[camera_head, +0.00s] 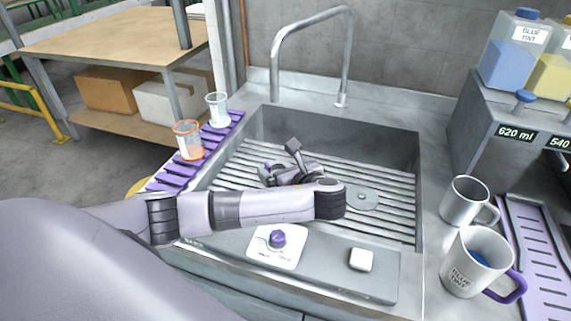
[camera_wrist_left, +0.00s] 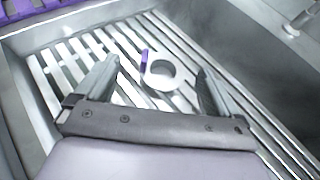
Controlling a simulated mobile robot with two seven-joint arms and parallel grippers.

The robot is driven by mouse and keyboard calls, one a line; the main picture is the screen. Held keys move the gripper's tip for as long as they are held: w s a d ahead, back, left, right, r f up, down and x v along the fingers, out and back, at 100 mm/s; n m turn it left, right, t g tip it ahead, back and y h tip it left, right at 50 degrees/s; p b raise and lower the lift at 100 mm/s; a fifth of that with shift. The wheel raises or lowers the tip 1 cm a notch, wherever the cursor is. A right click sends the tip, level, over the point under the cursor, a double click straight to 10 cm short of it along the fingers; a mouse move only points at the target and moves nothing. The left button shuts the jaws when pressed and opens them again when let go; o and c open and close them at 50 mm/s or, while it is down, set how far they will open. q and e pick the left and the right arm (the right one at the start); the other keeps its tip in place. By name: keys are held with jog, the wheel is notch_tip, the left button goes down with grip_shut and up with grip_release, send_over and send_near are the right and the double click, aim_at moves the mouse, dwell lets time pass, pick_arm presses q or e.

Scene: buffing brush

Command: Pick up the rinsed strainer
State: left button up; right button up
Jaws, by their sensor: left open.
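A pale ring-shaped piece with a purple tab, which looks like the strainer, shows in the left wrist view (camera_wrist_left: 160,74) on the slatted sink floor. It lies between and beyond the fingers of my left gripper (camera_wrist_left: 158,84), which are apart with nothing held between them. In the head view my left gripper (camera_head: 285,172) is low inside the sink (camera_head: 385,150), partly behind my own forearm. My right gripper is not in view.
Two clear cups, one orange-rimmed (camera_head: 187,140) and one pale (camera_head: 217,110), stand on a purple rack (camera_head: 168,176) left of the sink. A tall faucet (camera_head: 274,70) rises behind. Two metal mugs (camera_head: 466,203) (camera_head: 473,263) stand right. A knob panel (camera_head: 320,266) edges the front.

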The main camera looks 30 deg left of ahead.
aim_at(278, 169)
pick_arm(q)
jog(key=shift+w+d+x, duration=0.1)
jog(key=shift+x, duration=1.3)
jog(key=shift+w+d+x, duration=0.1)
jog(key=shift+w+x, duration=0.05)
jog(key=shift+x, duration=1.25)
jog(key=shift+f, duration=0.1)
grip_shut()
